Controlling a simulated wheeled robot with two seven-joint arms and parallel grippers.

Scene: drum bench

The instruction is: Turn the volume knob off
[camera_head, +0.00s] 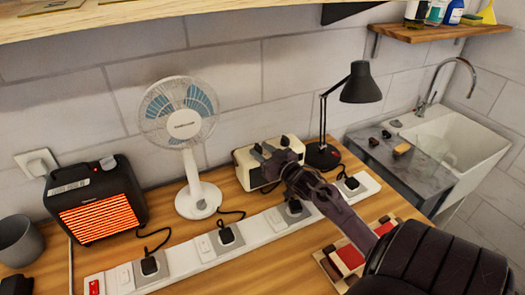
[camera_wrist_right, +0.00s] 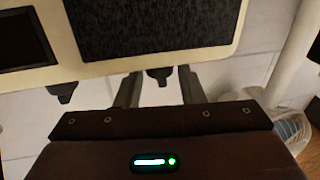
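The cream radio (camera_head: 243,165) stands on the wooden bench in the head view, partly hidden behind my right gripper (camera_head: 272,158). In the right wrist view the radio (camera_wrist_right: 250,10) shows its dark speaker grille and two dark knobs along one edge. One knob (camera_wrist_right: 158,77) lies between the two fingers of my right gripper (camera_wrist_right: 158,88), with a gap on both sides. The other knob (camera_wrist_right: 62,93) is to the left, outside the fingers. Which knob is for volume cannot be read. The right fingers are open. My left gripper does not show clearly.
A white fan (camera_head: 186,120) and a glowing heater (camera_head: 97,205) stand left of the radio. A black lamp (camera_head: 360,85) stands to its right. A long power strip (camera_head: 200,250) with several plugs lies in front. A sink (camera_head: 460,140) is at the far right.

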